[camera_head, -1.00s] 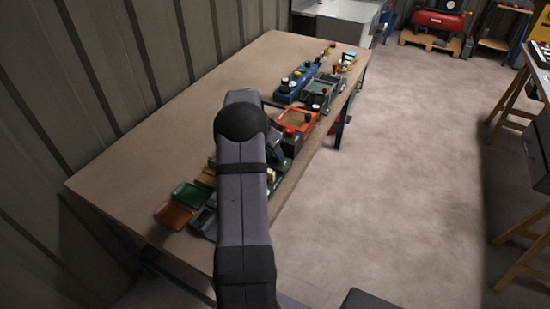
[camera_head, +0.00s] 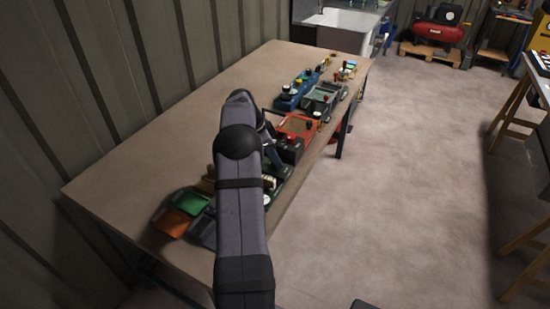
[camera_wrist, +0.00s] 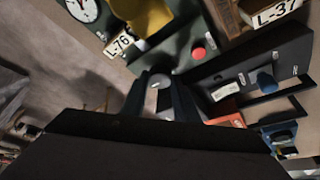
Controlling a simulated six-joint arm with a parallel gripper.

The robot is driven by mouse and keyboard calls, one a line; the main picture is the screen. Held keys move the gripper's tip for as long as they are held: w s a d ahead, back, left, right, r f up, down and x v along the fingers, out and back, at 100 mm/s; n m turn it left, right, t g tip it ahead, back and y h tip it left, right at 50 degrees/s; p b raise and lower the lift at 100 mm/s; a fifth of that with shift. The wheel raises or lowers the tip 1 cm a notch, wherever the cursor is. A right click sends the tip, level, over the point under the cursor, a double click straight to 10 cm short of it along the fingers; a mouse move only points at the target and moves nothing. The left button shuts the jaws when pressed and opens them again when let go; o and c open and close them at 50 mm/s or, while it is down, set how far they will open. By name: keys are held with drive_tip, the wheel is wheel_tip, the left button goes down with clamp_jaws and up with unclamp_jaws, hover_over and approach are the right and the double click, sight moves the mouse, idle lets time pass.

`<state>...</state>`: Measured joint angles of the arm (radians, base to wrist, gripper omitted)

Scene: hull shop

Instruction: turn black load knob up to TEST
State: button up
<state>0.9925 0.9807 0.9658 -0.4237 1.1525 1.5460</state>
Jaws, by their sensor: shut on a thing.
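My gripper (camera_wrist: 159,98) shows in the wrist view with its two dark fingers on either side of a small knob (camera_wrist: 159,81) with a grey, light-catching top. It is shut on this knob, which stands on a dark green panel (camera_wrist: 178,58). The fingers and the wrist hide the knob's lower part, and I cannot read any TEST mark or pointer. The panel also bears a red button (camera_wrist: 198,53), and a tag reading L-76 (camera_wrist: 119,44) is beside it. In the head view my own arm covers most of the gripper and the knob.
A dark box with a blue knob (camera_wrist: 266,82) stands right of the panel, near a tag L-37 (camera_wrist: 276,12). A white gauge (camera_wrist: 82,9) and a yellow part (camera_wrist: 152,18) are close by. Green (camera_head: 189,201) and orange (camera_head: 173,222) trays lie on the workbench (camera_head: 120,165).

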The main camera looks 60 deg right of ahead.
drive_tip(key=o, duration=1.1)
drive_tip(key=shift+c, duration=0.2)
drive_tip(key=shift+r, duration=0.1)
drive_tip(key=b+v, duration=0.1)
drive_tip(key=v, duration=0.6)
drive_tip(key=shift+b, duration=0.3)
drive_tip(key=shift+w+a, duration=0.1)
drive_tip(key=shift+a, duration=0.05)
